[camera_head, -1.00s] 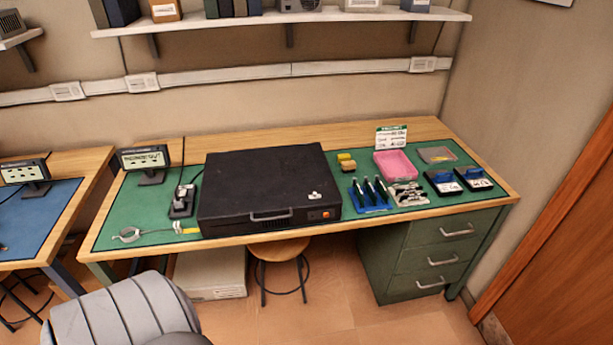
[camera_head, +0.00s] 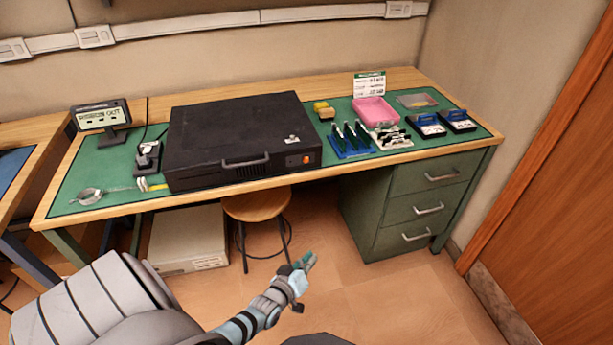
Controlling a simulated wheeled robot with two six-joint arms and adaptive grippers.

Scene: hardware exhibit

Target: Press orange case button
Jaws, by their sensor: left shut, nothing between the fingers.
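A black case (camera_head: 235,137) lies flat on the green mat of the workbench, with a handle on its front face. The small orange button (camera_head: 306,159) is on the right part of that front face, facing me. My left gripper (camera_head: 308,262) is shut and empty, in front of the bench and lower than its top, below and apart from the button. My right gripper is not in view.
A blue rack of tools (camera_head: 350,142), a pink tray (camera_head: 375,111) and two dark boxes (camera_head: 427,125) stand right of the case. A small display (camera_head: 101,116) stands left. A stool (camera_head: 257,205) and green drawers (camera_head: 415,209) are under the bench.

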